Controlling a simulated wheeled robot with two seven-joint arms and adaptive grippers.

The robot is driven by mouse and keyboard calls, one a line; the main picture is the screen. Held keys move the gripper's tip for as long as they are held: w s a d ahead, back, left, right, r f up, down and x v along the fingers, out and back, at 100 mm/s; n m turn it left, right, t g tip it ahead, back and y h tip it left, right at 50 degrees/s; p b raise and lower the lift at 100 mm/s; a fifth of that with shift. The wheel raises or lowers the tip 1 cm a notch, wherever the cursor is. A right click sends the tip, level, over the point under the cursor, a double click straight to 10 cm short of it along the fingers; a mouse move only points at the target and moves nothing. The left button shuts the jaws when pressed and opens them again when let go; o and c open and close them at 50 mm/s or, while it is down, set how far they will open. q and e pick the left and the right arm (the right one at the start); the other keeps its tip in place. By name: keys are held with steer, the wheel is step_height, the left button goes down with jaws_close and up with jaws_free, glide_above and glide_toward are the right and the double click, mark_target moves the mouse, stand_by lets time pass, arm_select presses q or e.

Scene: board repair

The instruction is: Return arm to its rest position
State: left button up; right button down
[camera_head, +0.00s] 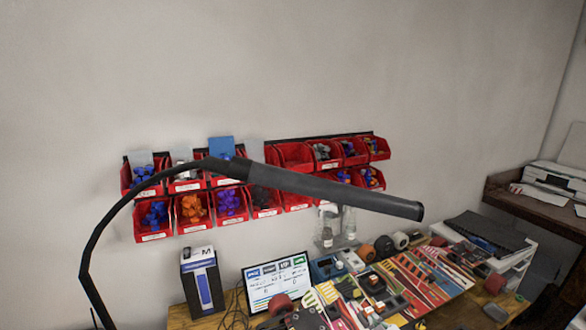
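Neither of my grippers shows in the head view, and I cannot make out either of my arms for sure. The wooden workbench (188,318) runs along the bottom of the view. A colorful board or set of boards (400,290) lies on it with wheels and small parts around it. What lies below the lower edge of the picture is hidden.
A black lamp (330,190) arches across the middle. Red bins (155,235) with small parts hang on the wall. A box (202,282), a tablet-like screen (277,282) and clear bottles (349,223) stand on the bench. A printer (555,180) sits on a shelf at right.

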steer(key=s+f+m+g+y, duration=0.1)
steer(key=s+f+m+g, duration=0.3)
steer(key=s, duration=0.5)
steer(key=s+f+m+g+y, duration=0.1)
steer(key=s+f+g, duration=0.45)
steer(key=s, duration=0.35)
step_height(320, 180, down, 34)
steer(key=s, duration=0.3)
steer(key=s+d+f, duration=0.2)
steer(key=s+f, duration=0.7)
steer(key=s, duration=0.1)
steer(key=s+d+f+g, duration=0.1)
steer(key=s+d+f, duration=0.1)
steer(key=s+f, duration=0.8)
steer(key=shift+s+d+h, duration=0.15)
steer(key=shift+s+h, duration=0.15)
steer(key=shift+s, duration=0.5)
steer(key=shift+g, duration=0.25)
